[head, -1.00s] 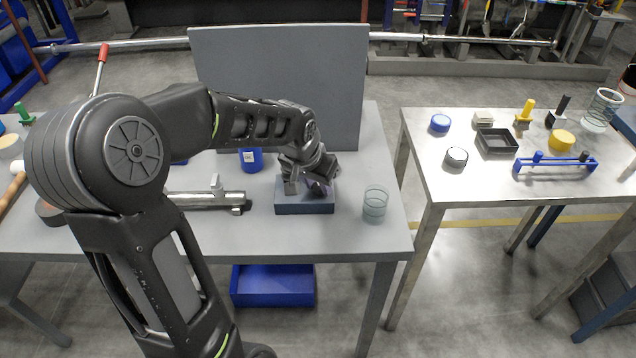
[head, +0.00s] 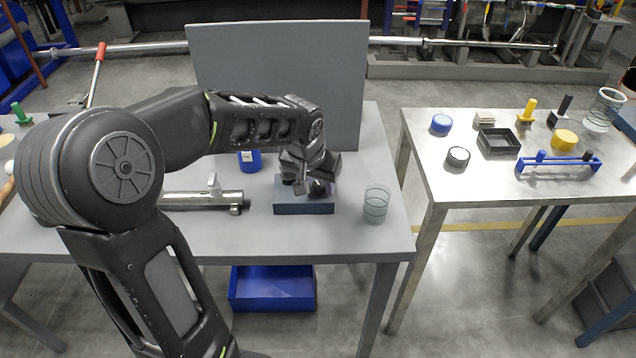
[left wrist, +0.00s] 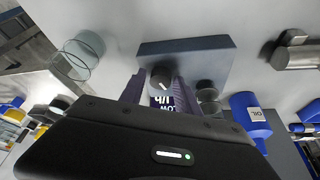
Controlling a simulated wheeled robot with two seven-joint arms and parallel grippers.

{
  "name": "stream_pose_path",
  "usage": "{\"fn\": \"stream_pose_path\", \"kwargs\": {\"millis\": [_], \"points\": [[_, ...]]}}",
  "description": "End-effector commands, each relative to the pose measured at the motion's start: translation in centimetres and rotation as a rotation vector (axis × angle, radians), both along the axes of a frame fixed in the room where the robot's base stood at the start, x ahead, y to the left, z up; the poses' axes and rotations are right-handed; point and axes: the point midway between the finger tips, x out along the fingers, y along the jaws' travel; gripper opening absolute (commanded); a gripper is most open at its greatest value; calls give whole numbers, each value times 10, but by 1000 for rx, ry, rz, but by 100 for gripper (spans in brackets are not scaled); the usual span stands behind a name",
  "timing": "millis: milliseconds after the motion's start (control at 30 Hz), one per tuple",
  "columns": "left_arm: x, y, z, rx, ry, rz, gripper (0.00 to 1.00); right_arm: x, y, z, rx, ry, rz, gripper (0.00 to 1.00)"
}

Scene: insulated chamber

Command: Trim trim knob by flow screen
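The blue-grey box (head: 303,207) sits on the grey table in front of the upright panel. In the left wrist view the box (left wrist: 190,58) carries a round dark knob with a light pointer line (left wrist: 162,78). A small lit screen with partly hidden lettering (left wrist: 163,101) shows close to that knob. A second dark, stacked round part (left wrist: 207,92) is beside the screen. My left gripper (head: 312,187) is over the box, pointing down. In the left wrist view its fingers (left wrist: 158,90) stand apart, one on each side of the knob; contact is unclear. My right gripper is not seen.
A clear ribbed cup (head: 375,203) stands right of the box. A metal cylinder with a lever (head: 205,199) lies left, and a blue container (head: 250,160) stands behind. The grey panel (head: 285,80) blocks the back. A second table (head: 470,187) holds several small parts.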

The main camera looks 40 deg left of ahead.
Motion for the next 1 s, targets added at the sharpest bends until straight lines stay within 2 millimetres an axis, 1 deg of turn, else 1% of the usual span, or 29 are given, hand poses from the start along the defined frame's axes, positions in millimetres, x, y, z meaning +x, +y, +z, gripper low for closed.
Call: {"fn": "stream_pose_path", "kwargs": {"millis": [33, 100, 133, 367, 467, 567, 900, 1000], "points": [[0, 0, 0, 0, 0, 0, 44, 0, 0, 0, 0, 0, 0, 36], [0, 0, 0, 0, 0, 0, 49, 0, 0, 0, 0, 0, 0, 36], [0, 0, 0, 0, 0, 0, 50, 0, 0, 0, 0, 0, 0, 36], [0, 0, 0, 0, 0, -1, 50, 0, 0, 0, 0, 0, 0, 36], [-1, 0, 4, 1, 0, -1, 50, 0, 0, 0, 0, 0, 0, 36], [-4, -1, 13, 2, -4, 0, 50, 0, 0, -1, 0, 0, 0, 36], [-24, -6, 62, 1, -3, 0, 50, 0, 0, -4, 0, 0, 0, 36], [-28, -7, 69, 1, -1, -1, 50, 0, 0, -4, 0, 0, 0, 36]]}}
